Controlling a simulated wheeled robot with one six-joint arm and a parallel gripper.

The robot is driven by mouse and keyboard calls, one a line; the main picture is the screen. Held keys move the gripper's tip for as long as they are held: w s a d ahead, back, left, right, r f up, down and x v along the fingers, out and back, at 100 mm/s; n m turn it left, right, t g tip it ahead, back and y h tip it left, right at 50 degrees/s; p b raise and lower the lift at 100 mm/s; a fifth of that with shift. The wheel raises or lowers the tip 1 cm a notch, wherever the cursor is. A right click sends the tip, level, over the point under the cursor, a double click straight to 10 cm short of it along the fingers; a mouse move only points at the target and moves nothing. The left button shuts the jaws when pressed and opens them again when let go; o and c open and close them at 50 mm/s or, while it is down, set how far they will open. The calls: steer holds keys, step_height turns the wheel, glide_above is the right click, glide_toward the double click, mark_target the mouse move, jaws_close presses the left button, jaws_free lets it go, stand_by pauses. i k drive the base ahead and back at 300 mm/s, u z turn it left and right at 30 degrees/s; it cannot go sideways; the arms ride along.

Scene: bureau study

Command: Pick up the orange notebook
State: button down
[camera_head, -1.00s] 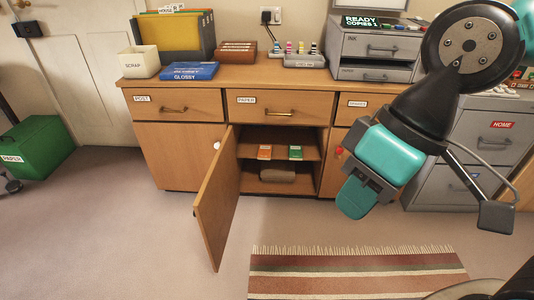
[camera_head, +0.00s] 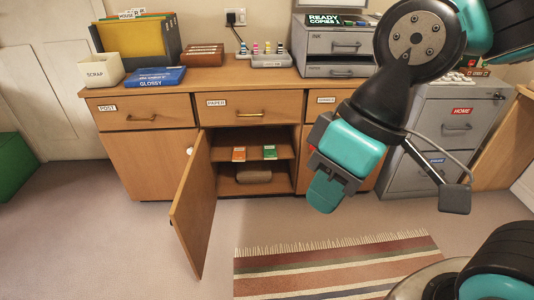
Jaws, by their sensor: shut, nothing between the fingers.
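A small flat orange item (camera_head: 239,154), which looks like the orange notebook, lies on the upper shelf inside the open cupboard. A similar green item (camera_head: 270,152) lies to its right. My gripper (camera_head: 324,196) hangs in front of and to the right of the cupboard opening, apart from both items. Its fingers point down and are shut with nothing held. Any writing on the orange item is too small to read.
The open cupboard door (camera_head: 193,215) sticks out on the left of the opening. A brown bundle (camera_head: 253,174) lies on the lower shelf. A striped rug (camera_head: 340,265) covers the floor in front. A grey filing cabinet (camera_head: 435,150) stands at the right.

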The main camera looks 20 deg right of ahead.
mark_target(239, 155)
steer(key=z, duration=0.15)
steer(key=i, duration=1.35)
steer(key=z, duration=0.25)
